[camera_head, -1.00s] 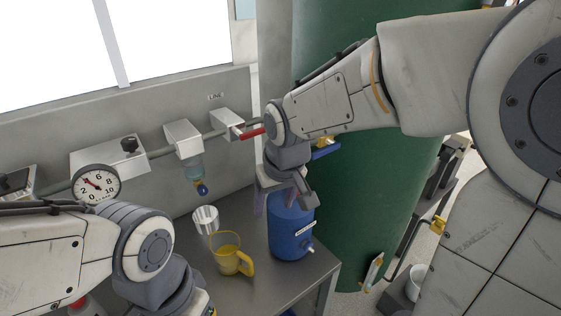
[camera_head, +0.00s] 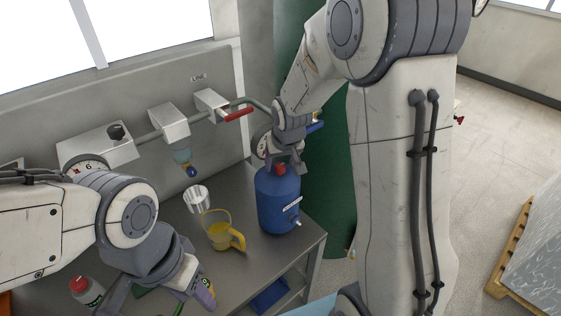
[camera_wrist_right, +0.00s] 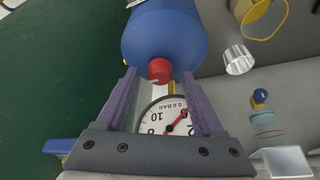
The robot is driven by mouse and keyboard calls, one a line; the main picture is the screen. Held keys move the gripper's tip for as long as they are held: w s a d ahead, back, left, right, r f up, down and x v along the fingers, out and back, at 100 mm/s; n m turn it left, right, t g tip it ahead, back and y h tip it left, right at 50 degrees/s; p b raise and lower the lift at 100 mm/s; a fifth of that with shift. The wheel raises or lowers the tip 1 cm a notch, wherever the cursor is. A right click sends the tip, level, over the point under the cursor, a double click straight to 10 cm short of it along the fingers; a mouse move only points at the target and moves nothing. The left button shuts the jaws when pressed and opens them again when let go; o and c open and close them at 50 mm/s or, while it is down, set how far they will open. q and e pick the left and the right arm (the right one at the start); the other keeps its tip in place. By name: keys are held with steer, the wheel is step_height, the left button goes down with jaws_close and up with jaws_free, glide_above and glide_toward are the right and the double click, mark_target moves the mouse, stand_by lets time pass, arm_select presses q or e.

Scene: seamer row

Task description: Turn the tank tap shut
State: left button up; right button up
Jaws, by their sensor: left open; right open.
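The tank is the large green cylinder (camera_head: 330,185) behind my right arm. A tap with a blue lever (camera_head: 315,127) and a little brass shows at its side, partly hidden by my right wrist. Probably the same lever shows at the lower left of the right wrist view (camera_wrist_right: 58,147). My right gripper (camera_head: 288,165) is open and empty, pointing down above the blue drum's red cap (camera_wrist_right: 160,70), below and left of the blue lever. My left gripper (camera_head: 160,294) is open over the bench at the lower left, far from the tap.
A pressure gauge (camera_wrist_right: 170,116) is close behind my right fingers. The blue drum (camera_head: 277,205) stands under them. A red lever (camera_head: 238,114) marks the wall line. A yellow jug (camera_head: 222,236), metal cup (camera_head: 197,199) and red-capped bottle (camera_head: 86,291) stand on the bench.

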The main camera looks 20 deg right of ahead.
steer(key=shift+f, duration=0.1)
jaws_close()
